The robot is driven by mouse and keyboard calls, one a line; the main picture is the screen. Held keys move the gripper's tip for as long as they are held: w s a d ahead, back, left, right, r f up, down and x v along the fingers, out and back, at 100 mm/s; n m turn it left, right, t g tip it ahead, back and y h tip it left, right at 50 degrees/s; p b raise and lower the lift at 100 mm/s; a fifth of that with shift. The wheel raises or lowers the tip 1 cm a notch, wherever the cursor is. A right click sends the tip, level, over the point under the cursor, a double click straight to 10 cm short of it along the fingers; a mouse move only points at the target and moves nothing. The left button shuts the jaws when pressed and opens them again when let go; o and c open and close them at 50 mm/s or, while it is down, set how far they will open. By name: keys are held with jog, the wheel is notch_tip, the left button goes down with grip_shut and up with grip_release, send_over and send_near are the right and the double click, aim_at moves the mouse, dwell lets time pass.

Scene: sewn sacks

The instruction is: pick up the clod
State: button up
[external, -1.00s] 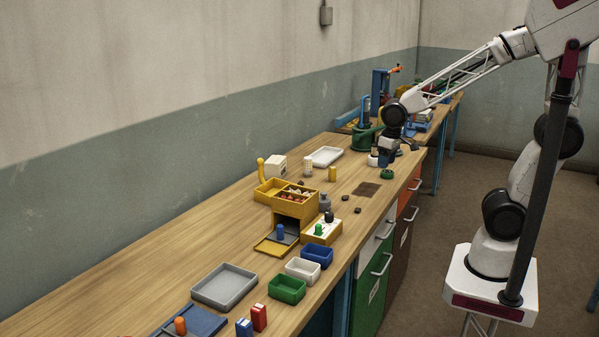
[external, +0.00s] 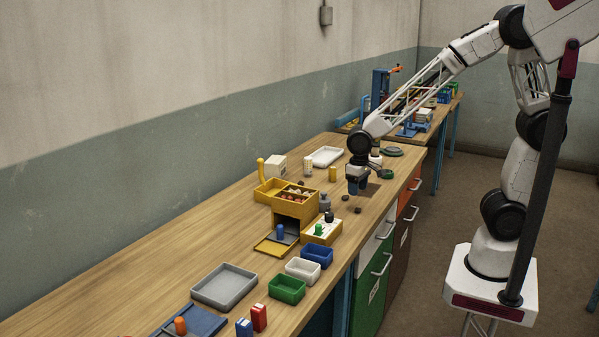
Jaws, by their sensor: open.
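Two small dark brown lumps that look like clods lie on the wooden bench: one clod (external: 345,197) and, a little nearer the bench's front edge, another clod (external: 358,210). I cannot tell them apart at this size. My gripper (external: 356,192) points down just above and behind them, over the near-left edge of a brown mat (external: 373,189). It is open, with nothing seen between its fingers. Part of the mat is hidden behind it.
A yellow cylinder (external: 332,174) and a green disc (external: 386,174) are near my gripper. Blue, white and green bins (external: 287,289) stand nearer the camera.

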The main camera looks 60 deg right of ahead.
aim_at(357, 210)
jog(key=shift+f, duration=1.3)
jog(key=shift+s+f, duration=0.1)
jog(key=shift+f, duration=2.5)
jog(key=c, duration=1)
